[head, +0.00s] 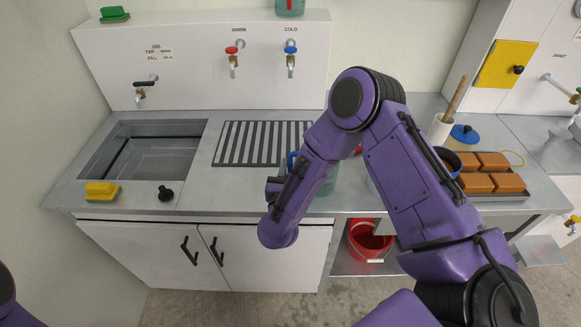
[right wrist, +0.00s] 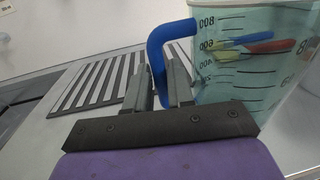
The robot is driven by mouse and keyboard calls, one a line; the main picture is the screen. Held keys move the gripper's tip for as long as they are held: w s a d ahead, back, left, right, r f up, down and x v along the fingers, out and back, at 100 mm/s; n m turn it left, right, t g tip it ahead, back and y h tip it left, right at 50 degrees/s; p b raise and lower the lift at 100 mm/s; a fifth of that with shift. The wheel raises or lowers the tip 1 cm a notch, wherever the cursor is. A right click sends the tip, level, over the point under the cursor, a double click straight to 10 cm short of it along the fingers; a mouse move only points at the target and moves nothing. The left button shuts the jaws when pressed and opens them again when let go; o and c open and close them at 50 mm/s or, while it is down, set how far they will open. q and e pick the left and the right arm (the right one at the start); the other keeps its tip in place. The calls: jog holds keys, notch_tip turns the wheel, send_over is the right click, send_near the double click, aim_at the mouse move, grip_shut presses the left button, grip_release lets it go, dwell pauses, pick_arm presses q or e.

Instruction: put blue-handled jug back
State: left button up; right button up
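The blue-handled jug (right wrist: 255,60) is clear greenish with dark volume marks. In the head view its blue handle (head: 292,160) and part of its body (head: 329,181) show at the counter's front, right of the striped drainer; my right arm hides the rest. In the right wrist view the fingers of my right gripper (right wrist: 160,88) stand on both sides of the handle, close against it. My right gripper (head: 272,186) is mostly side-on in the head view. I cannot tell whether the jug touches the counter. My left gripper is out of view.
A sink (head: 150,157) lies left of the striped drainer (head: 258,143). A yellow sponge (head: 101,192) and a black knob (head: 165,193) sit at the front. Another jug (head: 290,7) stands on the upper ledge. A tray of orange blocks (head: 507,183) is at right. A red bucket (head: 367,243) is below.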

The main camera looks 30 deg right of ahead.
jog(key=shift+o, duration=0.9)
jog(key=shift+w, duration=0.1)
jog(key=shift+r, duration=0.15)
jog(key=shift+s+a, duration=0.15)
jog(key=shift+s, duration=0.05)
jog(key=b+v, duration=0.4)
jog(key=v, duration=0.7)
jog(key=shift+s, duration=0.35)
jog(key=shift+a+r, duration=0.1)
jog(key=shift+a, duration=0.05)
